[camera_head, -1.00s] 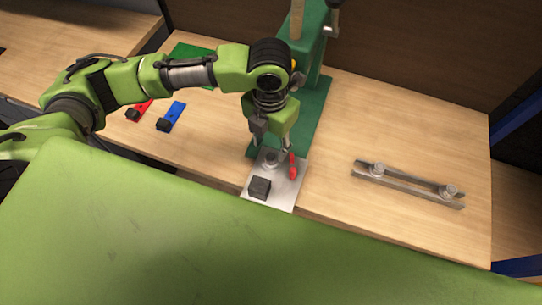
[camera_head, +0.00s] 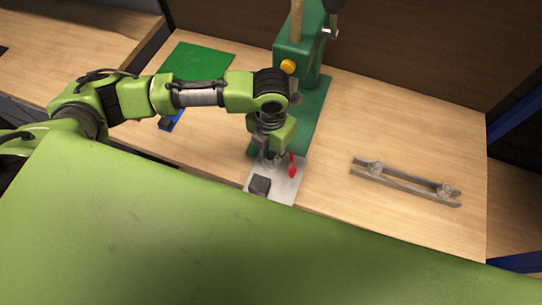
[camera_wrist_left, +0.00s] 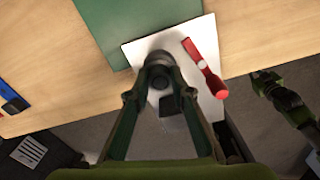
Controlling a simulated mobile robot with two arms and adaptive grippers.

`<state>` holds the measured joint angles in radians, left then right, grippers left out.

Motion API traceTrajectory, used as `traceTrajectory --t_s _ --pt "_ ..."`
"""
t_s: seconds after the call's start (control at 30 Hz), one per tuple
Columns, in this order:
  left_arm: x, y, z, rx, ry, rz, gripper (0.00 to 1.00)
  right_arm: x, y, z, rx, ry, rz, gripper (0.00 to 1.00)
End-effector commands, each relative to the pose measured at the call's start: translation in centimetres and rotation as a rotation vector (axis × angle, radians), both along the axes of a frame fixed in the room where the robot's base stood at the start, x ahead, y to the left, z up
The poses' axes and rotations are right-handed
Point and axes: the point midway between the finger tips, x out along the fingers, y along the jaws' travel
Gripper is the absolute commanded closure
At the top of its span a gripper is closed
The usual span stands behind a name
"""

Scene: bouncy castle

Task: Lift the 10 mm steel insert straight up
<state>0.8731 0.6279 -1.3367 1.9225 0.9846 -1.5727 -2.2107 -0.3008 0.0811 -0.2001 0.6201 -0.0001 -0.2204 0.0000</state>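The steel insert shows in the left wrist view as a dark round piece (camera_wrist_left: 159,57) on the light metal plate (camera_wrist_left: 140,50). In the head view the plate (camera_head: 290,189) lies at the front edge of the table, and my gripper mostly hides the insert. My left gripper (camera_head: 271,160) points down over the plate. In the left wrist view its fingers (camera_wrist_left: 160,76) reach in from both sides to the insert. I cannot tell whether they press on it. A dark block (camera_head: 260,184) and a red-handled piece (camera_head: 292,170) are on the plate beside the gripper.
A green press (camera_head: 302,55) stands on its green base (camera_head: 312,110) right behind the plate. A metal rail with two round fittings (camera_head: 408,183) lies to the right. A blue piece (camera_head: 172,122) and a green mat (camera_head: 200,62) lie left, near my arm. The table's right part is mostly clear.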

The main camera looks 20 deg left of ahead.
Motion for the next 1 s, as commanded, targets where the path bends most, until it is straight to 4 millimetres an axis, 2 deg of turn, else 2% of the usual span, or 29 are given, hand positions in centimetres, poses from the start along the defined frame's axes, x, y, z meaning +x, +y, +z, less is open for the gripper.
traceTrajectory --t_s 0.33,0.57,0.87,1.0 --pt "0.1 -0.1 0.4 -0.002 -0.004 0.0 1.0 0.0 0.0 -0.3 0.0 0.001 0.0 1.0" --pt "0.2 -0.1 2.9 -0.003 -0.006 -0.002 1.0 0.0 0.0 -1.7 0.0 0.001 0.0 1.0" --pt "-4.7 -1.6 9.0 -0.005 -0.008 -0.009 1.0 0.0 0.0 -2.6 0.0 0.0 0.0 1.0" --pt "-8.2 -2.6 10.6 -0.005 -0.005 -0.011 1.0 0.0 0.0 -3.2 0.0 0.0 0.0 1.0"
